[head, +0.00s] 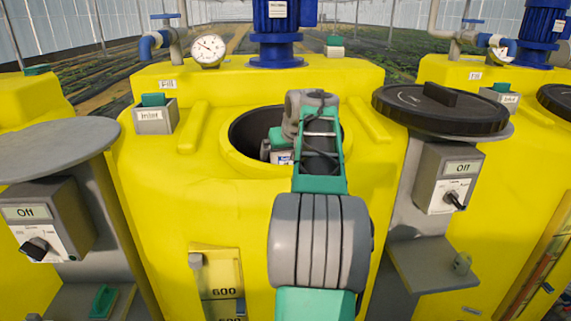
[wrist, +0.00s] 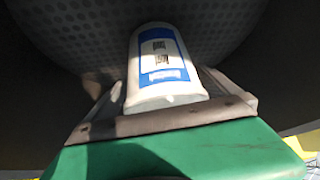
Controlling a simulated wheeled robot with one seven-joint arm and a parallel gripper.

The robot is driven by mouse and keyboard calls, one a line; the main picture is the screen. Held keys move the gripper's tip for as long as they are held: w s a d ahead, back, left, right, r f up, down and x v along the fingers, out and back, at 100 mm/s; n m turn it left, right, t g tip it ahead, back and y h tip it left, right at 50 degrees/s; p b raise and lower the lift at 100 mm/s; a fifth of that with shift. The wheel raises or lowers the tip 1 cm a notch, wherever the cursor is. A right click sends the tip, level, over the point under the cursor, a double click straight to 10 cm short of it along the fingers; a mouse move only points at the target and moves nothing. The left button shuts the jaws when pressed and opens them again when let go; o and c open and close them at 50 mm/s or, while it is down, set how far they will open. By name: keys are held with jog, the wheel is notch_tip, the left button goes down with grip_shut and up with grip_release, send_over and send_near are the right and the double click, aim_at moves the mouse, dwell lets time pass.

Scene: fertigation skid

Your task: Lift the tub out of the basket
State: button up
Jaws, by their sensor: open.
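The tub (wrist: 158,65) is white with a blue-edged label. In the wrist view it stands in the dark, perforated basket (wrist: 75,25), whose curved wall shows behind it. My gripper (wrist: 160,88) is open, with its grey fingers reaching up on either side of the tub's lower part as pictured; I cannot tell whether they touch it. In the head view my arm reaches down into the round opening (head: 243,125) of the middle yellow tank, and my arm and the rim hide the gripper's fingers and most of the inside.
A black lid (head: 440,108) lies on a grey stand right of the opening. Control boxes marked Off stand left (head: 45,222) and right (head: 447,178). A gauge (head: 208,50), a blue motor (head: 277,30) and the Inlet box (head: 154,115) sit behind and left of the opening.

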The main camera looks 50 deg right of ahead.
jog(key=shift+s+a+r, duration=0.1)
jog(key=shift+r, duration=0.05)
jog(key=shift+c, duration=0.3)
jog(key=c, duration=1.2)
jog(key=shift+c, duration=0.3)
jog(key=shift+r, duration=0.1)
